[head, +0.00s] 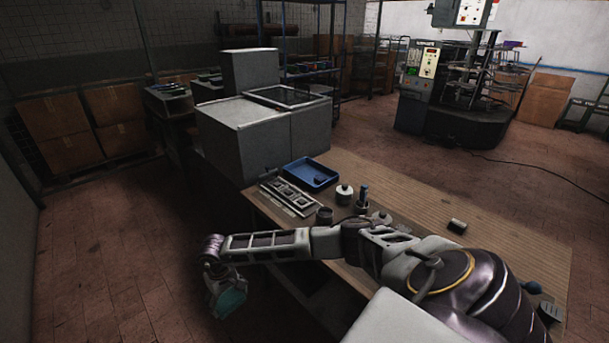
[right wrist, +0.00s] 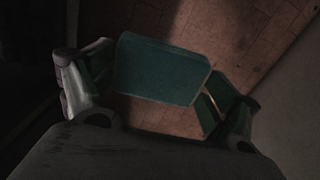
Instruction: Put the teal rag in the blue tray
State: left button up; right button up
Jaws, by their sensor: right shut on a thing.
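The teal rag (head: 233,302) hangs in my right gripper (head: 224,293), low over the floor to the left of the table's near end. In the right wrist view the rag (right wrist: 160,68) is a flat teal piece between the two fingers of the right gripper (right wrist: 158,88), which is shut on it. The blue tray (head: 304,168) lies on the table's far left part, beyond and to the right of the gripper, with a small dark blue item in it. My left gripper is not in view.
The wooden table (head: 420,195) holds a grey slotted frame (head: 289,196), a white-topped pot (head: 344,193), a blue-topped bottle (head: 363,197) and a small cylinder (head: 457,226). A big grey box-shaped machine (head: 245,135) stands behind the tray. Brown floor lies open at left.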

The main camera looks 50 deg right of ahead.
aim_at(303, 173)
jog(key=i+l, duration=0.1)
jog(key=i, duration=1.25)
jog(key=i+j+u, duration=0.1)
jog(key=i+u, duration=0.2)
jog(key=i, duration=0.4)
jog(key=i+l+u, duration=0.1)
jog(key=i+u, duration=0.15)
jog(key=i, duration=0.45)
jog(key=i+u, duration=0.1)
jog(key=i, duration=0.7)
jog(key=z, duration=1.4)
